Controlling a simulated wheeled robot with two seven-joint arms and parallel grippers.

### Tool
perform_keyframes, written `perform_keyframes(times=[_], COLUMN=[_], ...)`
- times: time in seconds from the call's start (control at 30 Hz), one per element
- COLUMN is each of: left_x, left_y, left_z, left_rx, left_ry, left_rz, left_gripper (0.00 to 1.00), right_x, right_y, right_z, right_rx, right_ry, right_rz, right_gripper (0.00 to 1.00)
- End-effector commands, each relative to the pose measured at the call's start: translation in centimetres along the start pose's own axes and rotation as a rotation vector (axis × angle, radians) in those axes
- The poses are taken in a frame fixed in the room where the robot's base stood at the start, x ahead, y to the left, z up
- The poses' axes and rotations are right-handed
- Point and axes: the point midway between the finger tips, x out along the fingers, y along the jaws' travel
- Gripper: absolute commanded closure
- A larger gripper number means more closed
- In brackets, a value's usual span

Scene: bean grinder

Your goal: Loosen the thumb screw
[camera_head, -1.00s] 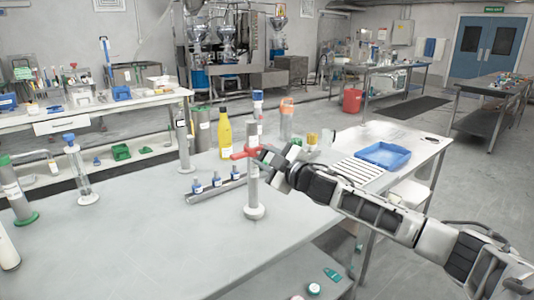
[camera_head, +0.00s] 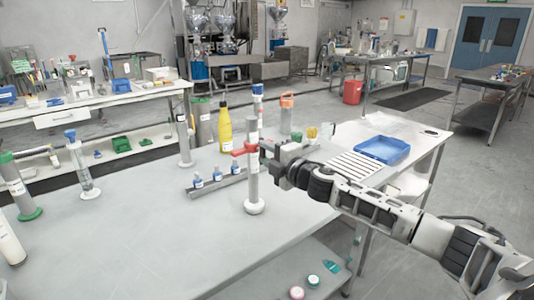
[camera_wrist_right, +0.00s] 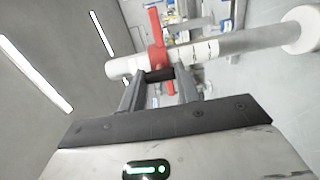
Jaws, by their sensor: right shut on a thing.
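The bean grinder (camera_head: 252,182) is a slim grey upright cylinder on a round white base, standing on the table. My right gripper (camera_head: 264,153) reaches in from the right at the height of the screw. My left gripper does not show in either view.
A yellow bottle (camera_head: 224,129) and a rack with small blue-capped bottles (camera_head: 216,178) stand behind and left of the grinder. A blue tray (camera_head: 382,150) lies at the table's right. Cylinders with coloured caps stand at the left edge. The table's front is clear.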

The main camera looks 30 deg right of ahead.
Motion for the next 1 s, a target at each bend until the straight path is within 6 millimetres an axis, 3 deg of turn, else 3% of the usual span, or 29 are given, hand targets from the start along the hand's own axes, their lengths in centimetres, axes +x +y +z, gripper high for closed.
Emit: perform_keyframes(times=[0.53, 0.57, 0.63, 1.0], left_x=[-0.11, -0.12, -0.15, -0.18], left_y=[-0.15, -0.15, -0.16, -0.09], left_z=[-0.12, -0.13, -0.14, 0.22], left_rx=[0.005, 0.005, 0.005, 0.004], left_ry=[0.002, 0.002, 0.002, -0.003], left_rz=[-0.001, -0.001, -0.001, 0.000], left_gripper=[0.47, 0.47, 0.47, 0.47], right_x=[0.00, 0.00, 0.00, -0.46], right_y=[-0.01, -0.01, -0.01, -0.19], right_z=[0.04, 0.04, 0.04, 0.06], right_rx=[-0.025, -0.025, -0.024, -0.023], right_ry=[-0.001, -0.001, -0.001, -0.001], right_rz=[0.000, 0.000, 0.000, -0.002], right_gripper=[0.91, 0.62, 0.45, 0.45])
